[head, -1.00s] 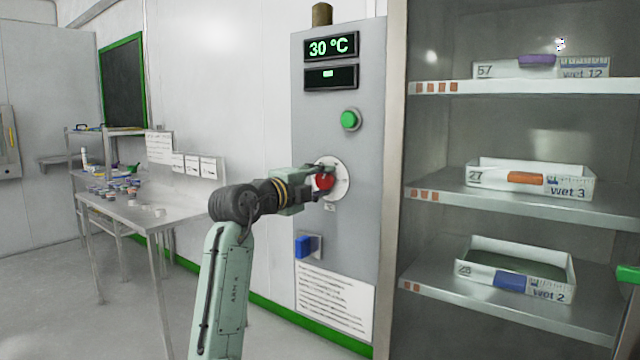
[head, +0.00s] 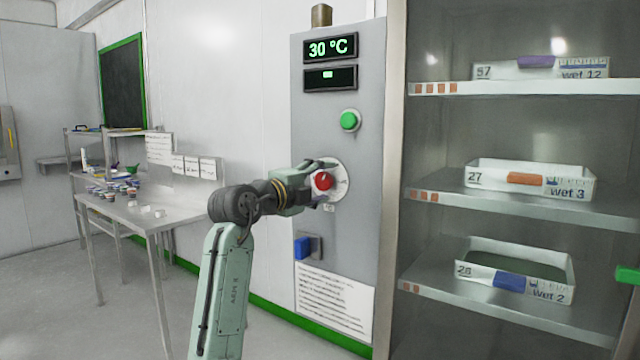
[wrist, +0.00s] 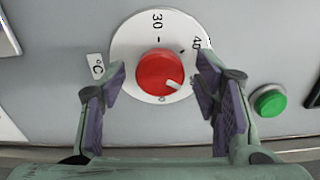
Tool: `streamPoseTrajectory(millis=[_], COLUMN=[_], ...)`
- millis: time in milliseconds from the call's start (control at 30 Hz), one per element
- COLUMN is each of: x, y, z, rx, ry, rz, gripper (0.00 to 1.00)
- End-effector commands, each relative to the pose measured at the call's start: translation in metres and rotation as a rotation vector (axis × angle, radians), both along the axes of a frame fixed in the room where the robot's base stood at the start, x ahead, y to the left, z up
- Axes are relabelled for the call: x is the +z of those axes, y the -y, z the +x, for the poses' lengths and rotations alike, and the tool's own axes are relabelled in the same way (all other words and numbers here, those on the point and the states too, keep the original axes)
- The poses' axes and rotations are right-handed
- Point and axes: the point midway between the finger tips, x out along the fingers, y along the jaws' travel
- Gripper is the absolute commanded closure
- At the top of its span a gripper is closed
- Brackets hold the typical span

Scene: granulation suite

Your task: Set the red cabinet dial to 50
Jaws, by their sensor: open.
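The red dial (head: 323,181) sits on a round white scale plate on the grey cabinet (head: 365,220). In the wrist view the red dial (wrist: 158,72) has a white pointer mark aimed to the lower right. The printed 30 is above it and the 40 at upper right; figures lower down are too small or hidden to read. My gripper (wrist: 161,70) is open, its fingers on either side of the dial with gaps to the knob. The right finger covers part of the scale edge. The upper display (head: 331,47) reads 30 °C.
A green button (head: 349,121) is above the dial and a blue switch (head: 303,247) below it. A shelf rack (head: 500,205) with labelled trays stands close on the right. A metal table (head: 150,212) with small containers is at left.

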Motion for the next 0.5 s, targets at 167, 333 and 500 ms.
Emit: streamPoseTrajectory(millis=[167, 333, 500], x=[0.0, 0.0, 0.0], y=[-0.007, -0.027, -0.048], z=[-0.008, -0.034, -0.064], rx=[0.001, 0.003, 0.002], ry=[0.001, 0.002, 0.002], rz=[-0.001, -0.001, -0.001], gripper=[0.44, 0.44, 0.44])
